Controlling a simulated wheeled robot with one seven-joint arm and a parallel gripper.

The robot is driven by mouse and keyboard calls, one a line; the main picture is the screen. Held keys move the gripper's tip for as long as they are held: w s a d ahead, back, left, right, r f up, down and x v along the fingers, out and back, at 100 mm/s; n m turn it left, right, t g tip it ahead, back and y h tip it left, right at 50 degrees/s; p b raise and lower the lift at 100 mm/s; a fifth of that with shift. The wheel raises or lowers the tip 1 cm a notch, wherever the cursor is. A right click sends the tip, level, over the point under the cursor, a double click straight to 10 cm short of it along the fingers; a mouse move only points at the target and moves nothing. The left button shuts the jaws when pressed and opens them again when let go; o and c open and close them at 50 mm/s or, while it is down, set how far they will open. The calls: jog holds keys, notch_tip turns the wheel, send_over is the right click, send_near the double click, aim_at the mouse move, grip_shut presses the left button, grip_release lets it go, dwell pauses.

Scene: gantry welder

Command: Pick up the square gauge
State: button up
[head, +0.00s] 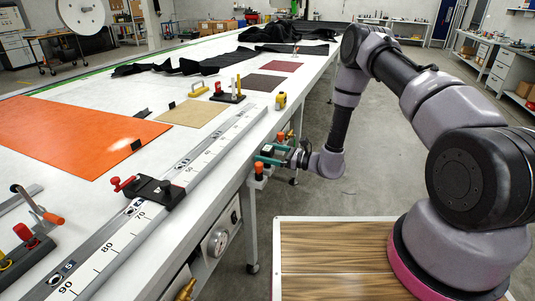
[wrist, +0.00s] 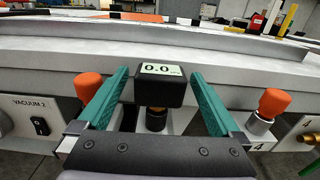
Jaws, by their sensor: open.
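The square gauge (wrist: 160,92) is a black block with a pale display reading 0.0. It stands upright on a dark and brass stem at the side of the long table, in the middle of the wrist view. My gripper (wrist: 159,76) is open, with one teal finger on each side of the gauge and a visible gap on both sides. The gauge is not gripped. In the head view my gripper (head: 272,154) is at the table's near side, and the gauge is small and partly hidden there.
Orange-capped knobs stand close outside the fingers, left (wrist: 90,86) and right (wrist: 272,102). A VACUUM 2 switch panel (wrist: 32,117) is at the left. The white table edge (wrist: 60,58) runs just behind the gauge. A long ruler rail (head: 200,166) lies on the table.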

jog(key=c, duration=1.5)
jog(key=shift+r, duration=0.1)
